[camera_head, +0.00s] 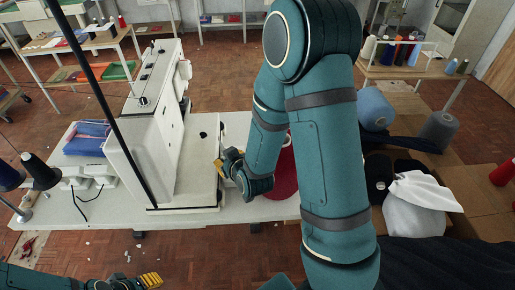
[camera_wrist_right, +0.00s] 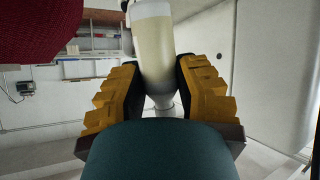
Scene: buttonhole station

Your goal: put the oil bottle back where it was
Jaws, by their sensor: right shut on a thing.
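The oil bottle (camera_wrist_right: 154,50), clear with pale yellowish oil and a white end, is between the yellow fingers of my right gripper (camera_wrist_right: 160,88) in the right wrist view. The fingers are shut on it. In the head view my right gripper (camera_head: 221,166) is at the right end of the white sewing machine, over the table, and I cannot make out the bottle there. My left gripper (camera_head: 146,282) is low at the bottom left edge, in front of the table, and partly cut off. I cannot tell whether it is open.
The sewing machine (camera_head: 150,135) stands on the white table (camera_head: 120,220). A red item (camera_head: 287,178) is partly behind my right arm; a red surface (camera_wrist_right: 35,28) fills the wrist view's top left. Folded blue cloth (camera_head: 87,138) and dark thread cones (camera_head: 40,172) are at left.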

